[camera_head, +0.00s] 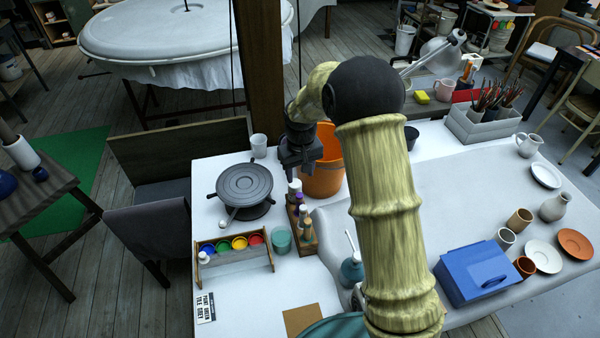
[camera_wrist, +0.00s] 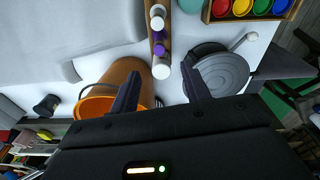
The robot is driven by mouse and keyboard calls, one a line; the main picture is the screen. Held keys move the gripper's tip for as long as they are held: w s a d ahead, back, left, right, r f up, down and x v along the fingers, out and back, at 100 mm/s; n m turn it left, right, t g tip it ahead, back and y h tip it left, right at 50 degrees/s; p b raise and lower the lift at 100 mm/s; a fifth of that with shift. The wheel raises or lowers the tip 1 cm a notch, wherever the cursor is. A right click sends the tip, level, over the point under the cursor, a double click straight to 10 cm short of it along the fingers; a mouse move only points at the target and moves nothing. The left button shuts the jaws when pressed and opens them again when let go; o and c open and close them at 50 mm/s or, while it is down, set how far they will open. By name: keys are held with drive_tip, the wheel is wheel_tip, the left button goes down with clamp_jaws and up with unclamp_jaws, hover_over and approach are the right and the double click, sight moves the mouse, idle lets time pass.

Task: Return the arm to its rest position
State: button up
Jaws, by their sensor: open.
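My gripper (camera_head: 298,165) hangs above the white table (camera_head: 225,312), in front of the orange bucket (camera_head: 322,178) and to the right of the dark round turntable (camera_head: 244,182). My arm (camera_head: 385,200), in a yellow-green ridged cover, rises through the middle of the head view and bends over toward the gripper. In the wrist view the two dark fingers (camera_wrist: 160,90) stand apart with nothing between them touching both. The bucket (camera_wrist: 112,82) shows behind the left finger, and the turntable (camera_wrist: 218,72) behind the right one.
A wooden rack of bottles (camera_head: 303,222) stands just below the gripper. A paint rack (camera_head: 235,255), a blue box (camera_head: 478,272), a brush caddy (camera_head: 482,122) and several cups and plates are on the table. A wooden post (camera_head: 259,70) stands behind. The table's middle right is clear.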

idle(0.4)
drive_tip(key=s+d+r+m, duration=0.1)
drive_tip(key=s+d, duration=0.3)
drive_tip(key=s, duration=0.4)
drive_tip(key=s+d+r+m+t, duration=0.1)
drive_tip(key=s+d+r, duration=0.3)
drive_tip(key=s, duration=0.4)
drive_tip(key=s+d+r+m, duration=0.2)
drive_tip(key=s+d, duration=0.2)
drive_tip(key=s, duration=0.4)
drive_tip(key=shift+r+t, duration=0.2)
drive_tip(key=shift+t, duration=0.2)
drive_tip(key=shift+d, duration=0.1)
